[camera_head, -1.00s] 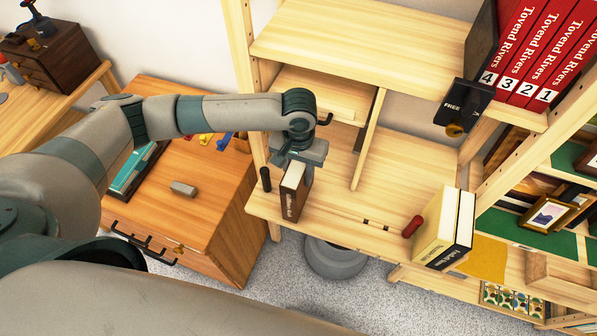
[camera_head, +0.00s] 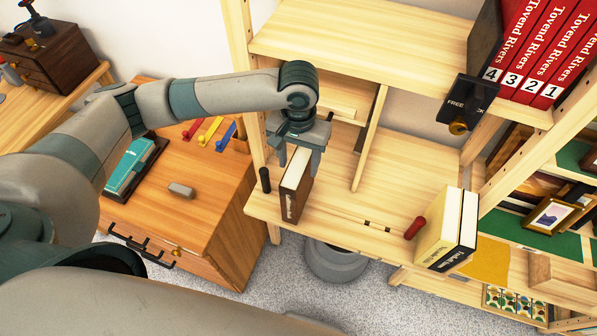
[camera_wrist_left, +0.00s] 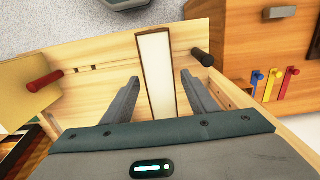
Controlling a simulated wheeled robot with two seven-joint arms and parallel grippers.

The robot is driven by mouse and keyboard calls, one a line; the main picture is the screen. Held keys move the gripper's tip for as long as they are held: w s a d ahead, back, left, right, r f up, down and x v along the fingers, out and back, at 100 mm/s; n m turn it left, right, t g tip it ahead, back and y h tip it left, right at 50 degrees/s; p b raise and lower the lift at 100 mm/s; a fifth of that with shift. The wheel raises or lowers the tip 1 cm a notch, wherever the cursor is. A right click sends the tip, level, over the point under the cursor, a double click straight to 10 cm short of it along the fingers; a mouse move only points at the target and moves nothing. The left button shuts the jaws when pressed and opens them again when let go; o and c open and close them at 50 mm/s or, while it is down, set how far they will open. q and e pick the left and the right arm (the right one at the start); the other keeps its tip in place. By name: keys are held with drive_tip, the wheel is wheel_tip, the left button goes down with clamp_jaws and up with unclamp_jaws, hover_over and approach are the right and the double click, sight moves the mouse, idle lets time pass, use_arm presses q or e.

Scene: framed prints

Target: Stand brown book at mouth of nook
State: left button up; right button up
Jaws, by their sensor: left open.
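The brown book (camera_head: 295,188) stands upright on the shelf board near its front left edge, in front of the nook (camera_head: 369,140) formed by the thin wooden divider and the left post. Its pale page edge faces up in the left wrist view (camera_wrist_left: 156,75). My left gripper (camera_head: 298,166) is above the book, open, with a finger on each side of the book's top. In the left wrist view the fingers (camera_wrist_left: 159,78) show gaps to the book. The gripper and arm partly hide the nook's inside. My right gripper is not in view.
A black peg (camera_head: 265,180) stands just left of the book. The board between is mostly clear. A wooden cabinet (camera_head: 215,215) stands left.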

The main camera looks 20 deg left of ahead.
use_arm(q)
wheel_tip(320, 180, up, 5)
drive_tip(key=shift+r+b, duration=0.2)
drive_tip(key=shift+b, duration=0.5)
drive_tip(key=shift+r, duration=0.6)
drive_tip(key=shift+o, duration=0.4)
drive_tip(key=shift+s, duration=0.1)
